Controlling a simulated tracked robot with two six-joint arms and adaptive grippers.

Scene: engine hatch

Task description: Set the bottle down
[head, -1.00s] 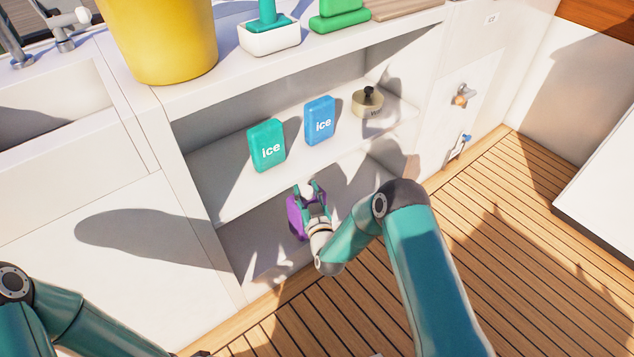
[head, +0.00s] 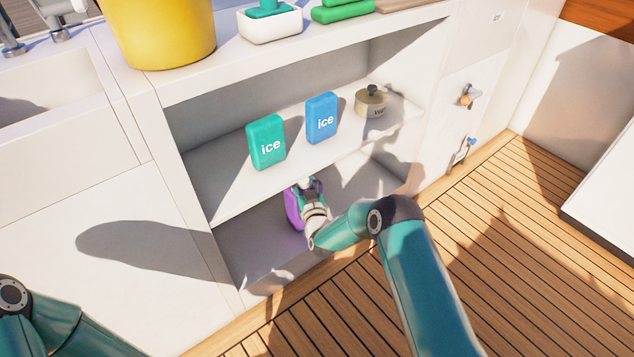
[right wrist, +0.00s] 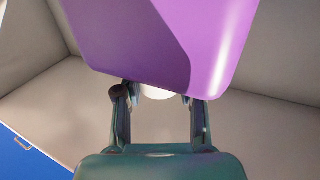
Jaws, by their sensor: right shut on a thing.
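The purple bottle (head: 293,208) is at the lower compartment of the open white cabinet, just below the front edge of the middle shelf. My right gripper (head: 308,186) is shut on it. In the right wrist view the purple bottle (right wrist: 165,40) fills the top, and a small white part, perhaps its neck or cap, shows between the fingers of my right gripper (right wrist: 156,98). The bottle's underside is hidden, so I cannot tell whether it touches the compartment floor. My left arm shows at the lower left, but its gripper is out of view.
The middle shelf (head: 226,192) carries a teal ice pack (head: 266,142), a blue ice pack (head: 321,118) and a small pot (head: 371,102). A yellow bucket (head: 160,32) stands on the counter above. The lower compartment floor (head: 252,248) looks clear around the bottle.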

